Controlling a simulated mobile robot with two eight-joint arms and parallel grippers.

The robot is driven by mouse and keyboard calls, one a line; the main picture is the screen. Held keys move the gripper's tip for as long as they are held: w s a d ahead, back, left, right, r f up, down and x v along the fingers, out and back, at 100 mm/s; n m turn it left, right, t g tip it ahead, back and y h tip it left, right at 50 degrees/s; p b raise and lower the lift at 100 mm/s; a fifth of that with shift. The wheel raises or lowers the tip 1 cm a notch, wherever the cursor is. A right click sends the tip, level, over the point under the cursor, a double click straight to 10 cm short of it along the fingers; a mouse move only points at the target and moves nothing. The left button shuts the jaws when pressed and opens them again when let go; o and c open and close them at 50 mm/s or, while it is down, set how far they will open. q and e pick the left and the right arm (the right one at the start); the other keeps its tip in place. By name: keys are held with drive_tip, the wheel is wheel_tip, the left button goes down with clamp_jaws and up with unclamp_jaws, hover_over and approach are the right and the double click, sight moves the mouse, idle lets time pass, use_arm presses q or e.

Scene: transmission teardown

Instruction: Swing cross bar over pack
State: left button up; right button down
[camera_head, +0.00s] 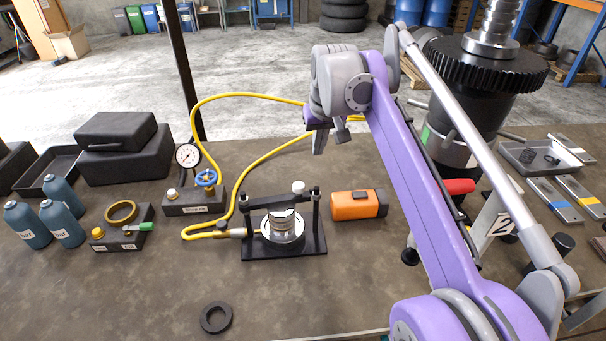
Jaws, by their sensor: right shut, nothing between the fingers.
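A black press fixture (256,249) stands on the table, with upright posts at its left and right. A dark cross bar (270,201) spans between the post tops, with a white knob (298,187) near its right end. The silver pack (283,223) sits in a round seat on the fixture, and its top shows just below the bar. I cannot tell whether the bar is directly above the pack or behind it. My right gripper (330,141) is shut and empty, above and behind the fixture's right post, apart from it. My left gripper is not in view.
A yellow hose (240,190) loops around the fixture's left and back. An orange block (358,205) lies to its right. A gauge block (194,202) and blue bottles (62,225) stand left. A black ring (216,318) lies in front. A large gear shaft (485,65) stands right.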

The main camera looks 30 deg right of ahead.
wheel_tip(320, 180, down, 9)
drive_tip(key=shift+s+a+f, duration=0.15)
drive_tip(key=shift+s+a, duration=0.05)
drive_tip(key=shift+s, duration=0.05)
idle(0.5)
drive_tip(key=shift+s+a, duration=0.25)
drive_tip(key=shift+s, duration=0.4)
